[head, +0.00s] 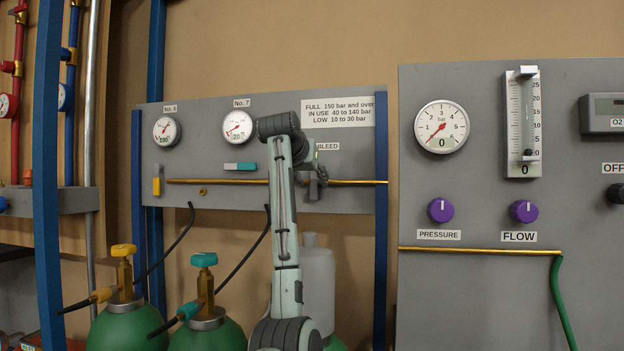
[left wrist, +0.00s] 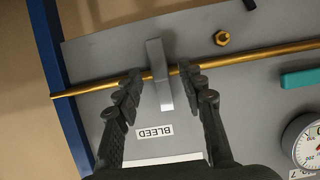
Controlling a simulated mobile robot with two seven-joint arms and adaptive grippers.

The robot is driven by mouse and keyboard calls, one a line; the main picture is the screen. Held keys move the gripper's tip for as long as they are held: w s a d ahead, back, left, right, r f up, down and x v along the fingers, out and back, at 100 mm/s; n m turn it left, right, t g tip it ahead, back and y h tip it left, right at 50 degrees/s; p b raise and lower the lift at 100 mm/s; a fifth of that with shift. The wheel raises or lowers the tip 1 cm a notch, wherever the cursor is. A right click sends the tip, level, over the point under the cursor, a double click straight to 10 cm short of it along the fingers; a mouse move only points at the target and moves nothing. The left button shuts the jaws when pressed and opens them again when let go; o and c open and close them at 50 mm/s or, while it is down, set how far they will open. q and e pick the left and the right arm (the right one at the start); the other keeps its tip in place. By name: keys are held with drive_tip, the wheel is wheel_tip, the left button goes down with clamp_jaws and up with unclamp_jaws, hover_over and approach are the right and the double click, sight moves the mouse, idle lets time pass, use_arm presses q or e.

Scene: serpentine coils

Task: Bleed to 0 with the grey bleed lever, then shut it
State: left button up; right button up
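The grey bleed lever (left wrist: 158,75) stands across the brass pipe (left wrist: 100,86), below the BLEED label on the panel; the left wrist view shows it upside down. My left gripper (left wrist: 160,74) is open, with one finger on each side of the lever and a gap on both sides. In the head view my left gripper (head: 318,181) is at the pipe under the BLEED label (head: 328,146), and my arm and gripper mostly hide the lever. The No. 7 gauge (head: 238,127) has a red needle and seems to read 20. My right gripper is not in view.
A teal lever (head: 240,166) lies level and a yellow lever (head: 156,186) points down on the same panel. The No. 6 gauge (head: 166,131) is at upper left. Green cylinders (head: 208,335) stand below. A blue post (head: 381,200) borders the panel on the right.

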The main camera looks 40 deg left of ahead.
use_arm(q)
drive_tip(key=shift+w+a+f, duration=0.25)
drive_tip(key=shift+w+a, duration=0.1)
drive_tip(key=shift+w, duration=0.2)
clamp_jaws()
